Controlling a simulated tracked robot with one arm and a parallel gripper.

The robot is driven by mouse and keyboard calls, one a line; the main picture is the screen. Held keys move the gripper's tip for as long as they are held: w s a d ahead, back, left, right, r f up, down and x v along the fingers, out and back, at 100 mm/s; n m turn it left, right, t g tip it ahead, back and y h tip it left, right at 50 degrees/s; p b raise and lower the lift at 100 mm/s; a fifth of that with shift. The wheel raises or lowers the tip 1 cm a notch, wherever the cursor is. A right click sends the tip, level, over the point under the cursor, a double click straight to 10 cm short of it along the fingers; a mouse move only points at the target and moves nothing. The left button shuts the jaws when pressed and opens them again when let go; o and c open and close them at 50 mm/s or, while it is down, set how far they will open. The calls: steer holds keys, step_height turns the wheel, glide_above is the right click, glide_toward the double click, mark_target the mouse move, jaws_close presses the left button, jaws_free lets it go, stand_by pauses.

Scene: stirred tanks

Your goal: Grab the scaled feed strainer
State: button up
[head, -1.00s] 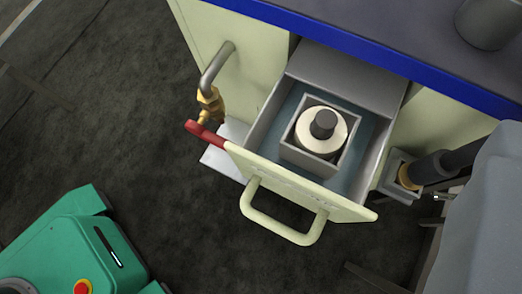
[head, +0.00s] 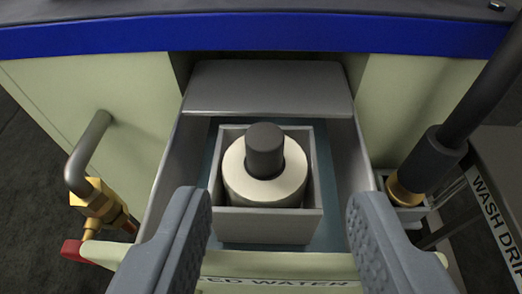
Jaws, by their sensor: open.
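A cream, round piece with a dark grey knob on top, which looks like the strainer (head: 240,187), stands upright in a square grey box (head: 262,226) inside the open drawer (head: 352,165). My gripper (head: 280,205) is open, with one grey finger on each side of the picture. Its fingers are apart from the strainer and empty, and they appear nearer the camera, over the front of the drawer. The strainer's lower part is hidden by the box walls.
A bent pipe with a brass valve (head: 97,203) and red handle (head: 82,250) stands left of the drawer. A dark hose with a brass end (head: 402,190) sits in a holder at right. The blue-edged bench top (head: 260,32) lies above.

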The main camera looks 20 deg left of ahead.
mark_target(262, 151)
steer(key=shift+a+b+x, duration=0.2)
steer(key=shift+b+x, duration=0.4)
steer(key=shift+x, duration=1)
steer(key=shift+a+b+x, duration=0.15)
steer(key=shift+b+x, duration=0.4)
steer(key=shift+x, duration=1)
steer(key=shift+s, duration=0.2)
jaws_close()
